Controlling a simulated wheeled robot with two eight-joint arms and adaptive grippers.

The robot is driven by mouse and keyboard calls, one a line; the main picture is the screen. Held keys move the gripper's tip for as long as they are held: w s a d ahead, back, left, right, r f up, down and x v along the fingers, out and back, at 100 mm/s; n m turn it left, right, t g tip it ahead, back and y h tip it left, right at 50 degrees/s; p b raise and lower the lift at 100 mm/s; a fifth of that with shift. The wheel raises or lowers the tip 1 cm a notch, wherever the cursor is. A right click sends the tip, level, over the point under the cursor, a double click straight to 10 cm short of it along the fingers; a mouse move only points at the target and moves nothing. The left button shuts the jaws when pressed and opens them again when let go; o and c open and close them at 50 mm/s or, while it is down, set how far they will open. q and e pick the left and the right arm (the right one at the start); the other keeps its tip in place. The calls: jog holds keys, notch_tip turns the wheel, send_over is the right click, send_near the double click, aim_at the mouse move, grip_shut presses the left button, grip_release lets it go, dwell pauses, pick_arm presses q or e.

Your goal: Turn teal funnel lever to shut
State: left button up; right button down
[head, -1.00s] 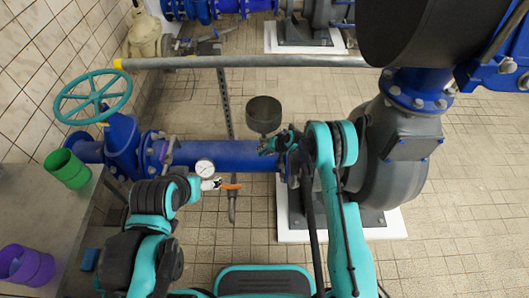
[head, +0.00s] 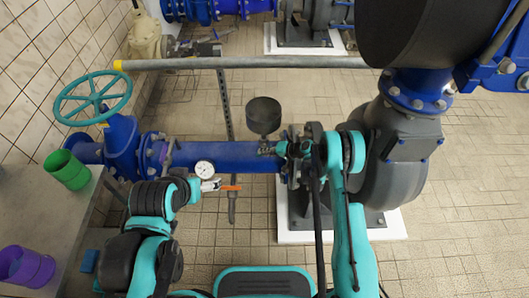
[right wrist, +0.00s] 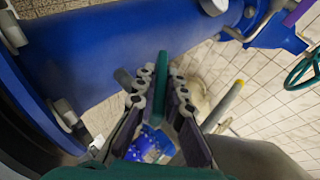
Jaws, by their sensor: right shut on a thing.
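The dark grey funnel (head: 263,115) stands upright above the blue pipe in the head view. Its small valve sits on the pipe just below. My right gripper (head: 281,149) is at this valve, to the right of the funnel's foot. In the right wrist view my right gripper (right wrist: 165,93) has its fingers closed on either side of the flat teal lever (right wrist: 161,75), which sticks out past the fingertips. The lever is mostly hidden by the gripper in the head view.
A pressure gauge (head: 204,169) and an orange-handled valve (head: 231,187) are on the blue pipe (head: 225,154) left of the funnel. A teal handwheel (head: 93,98) stands further left. The dark pump (head: 400,165) is close on the right. A grey rail crosses behind.

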jog(key=shift+w+d+m+y, duration=0.15)
jog(key=shift+w+m+y, duration=0.15)
jog(key=shift+y, duration=0.3)
jog(key=shift+r, duration=0.1)
jog(key=c, duration=1.6)
grip_release()
jog(key=shift+s, duration=0.1)
jog(key=v, duration=1.2)
jog(key=shift+f, duration=0.3)
